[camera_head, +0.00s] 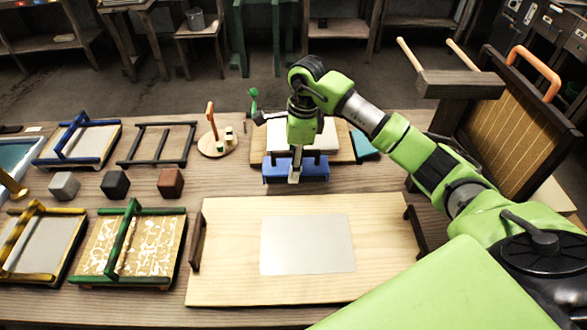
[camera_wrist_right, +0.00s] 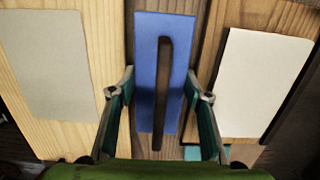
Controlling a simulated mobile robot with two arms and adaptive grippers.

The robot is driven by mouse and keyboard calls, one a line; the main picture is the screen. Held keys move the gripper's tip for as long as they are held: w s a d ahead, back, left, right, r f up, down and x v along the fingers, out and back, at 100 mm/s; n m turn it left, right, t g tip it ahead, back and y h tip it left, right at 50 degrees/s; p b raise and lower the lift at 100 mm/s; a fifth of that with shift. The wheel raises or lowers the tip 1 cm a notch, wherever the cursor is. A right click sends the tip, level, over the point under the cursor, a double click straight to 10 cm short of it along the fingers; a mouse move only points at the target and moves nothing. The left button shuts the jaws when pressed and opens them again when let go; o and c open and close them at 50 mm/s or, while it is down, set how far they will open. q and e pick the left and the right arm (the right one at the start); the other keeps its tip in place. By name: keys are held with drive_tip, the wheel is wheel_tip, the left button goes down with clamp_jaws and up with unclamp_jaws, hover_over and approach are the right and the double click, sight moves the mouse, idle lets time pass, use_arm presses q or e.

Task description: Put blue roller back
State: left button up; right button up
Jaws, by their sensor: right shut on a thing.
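The blue roller (camera_head: 312,172) is at the middle of the table, behind the pale board, and appears as a long blue piece with a dark bar along it in the right wrist view (camera_wrist_right: 148,55). My right gripper (camera_head: 295,174) points down over its middle. In the right wrist view its two fingers (camera_wrist_right: 160,98) stand on either side of the roller, shut on it. The fingers' contact with it is partly hidden. I cannot tell whether the roller touches the table. My left gripper is not in view.
A pale board (camera_head: 230,270) with a grey sheet (camera_head: 306,244) lies in front. White paper (camera_head: 328,138) and a teal block (camera_head: 364,145) are behind. A round wooden stand (camera_head: 215,146) is nearby. A large mould (camera_head: 515,135) leans right.

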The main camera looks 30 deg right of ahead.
drive_tip(key=shift+w+d+f, duration=0.1)
drive_tip(key=shift+w+f, duration=0.15)
drive_tip(key=shift+f, duration=0.1)
wheel_tip(320, 180, down, 2)
drive_tip(key=shift+f+p, duration=0.15)
drive_tip(key=shift+p, duration=0.5)
drive_tip(key=shift+f, duration=0.4)
